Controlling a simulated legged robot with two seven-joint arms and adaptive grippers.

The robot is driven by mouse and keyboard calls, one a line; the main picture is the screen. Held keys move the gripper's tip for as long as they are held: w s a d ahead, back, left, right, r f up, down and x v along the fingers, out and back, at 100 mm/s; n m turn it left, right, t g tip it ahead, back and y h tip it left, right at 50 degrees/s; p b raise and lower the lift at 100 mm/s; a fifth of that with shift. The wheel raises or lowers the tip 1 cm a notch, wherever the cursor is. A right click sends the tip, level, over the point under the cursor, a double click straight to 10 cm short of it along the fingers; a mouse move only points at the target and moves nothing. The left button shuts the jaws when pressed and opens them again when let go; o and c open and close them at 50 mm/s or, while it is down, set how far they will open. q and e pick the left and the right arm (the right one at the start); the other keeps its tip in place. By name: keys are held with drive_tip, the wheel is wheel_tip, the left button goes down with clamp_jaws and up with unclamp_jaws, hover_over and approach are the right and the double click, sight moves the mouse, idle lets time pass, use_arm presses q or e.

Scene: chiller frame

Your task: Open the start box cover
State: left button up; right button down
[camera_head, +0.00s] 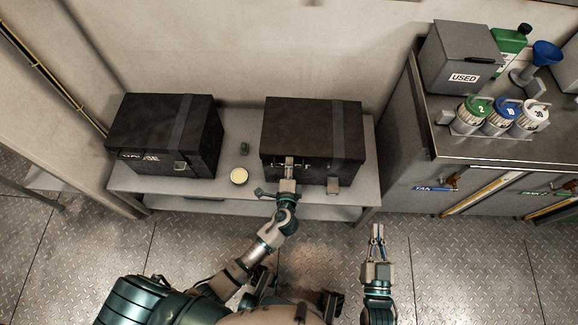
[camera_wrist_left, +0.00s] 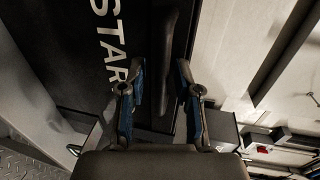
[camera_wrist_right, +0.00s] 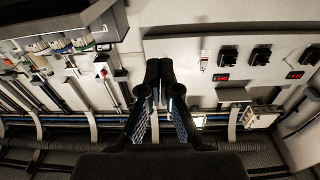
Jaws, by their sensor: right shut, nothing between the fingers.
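The start box (camera_head: 312,145) is the dark case on the right of the low bench, with its cover down. White letters reading "STAR" show on its front in the left wrist view (camera_wrist_left: 108,45). A grey strap crosses its top to a latch (camera_head: 333,186) at the front right. My left gripper (camera_head: 290,163) is at the front of this box and covers part of its lettering. Its fingers are apart (camera_wrist_left: 160,95), with a dark raised bar or rim of the box between them; I cannot tell if they touch it. My right gripper (camera_head: 377,232) is shut and empty, right of the bench front.
A similar dark case (camera_head: 168,135) stands on the bench (camera_head: 228,190) at left. A steel counter (camera_head: 490,150) with bottles and a "USED" bin (camera_head: 460,60) is at right.

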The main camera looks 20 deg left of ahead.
use_arm(q)
drive_tip(key=shift+d, duration=0.15)
clamp_jaws()
drive_tip(key=shift+a, duration=0.2)
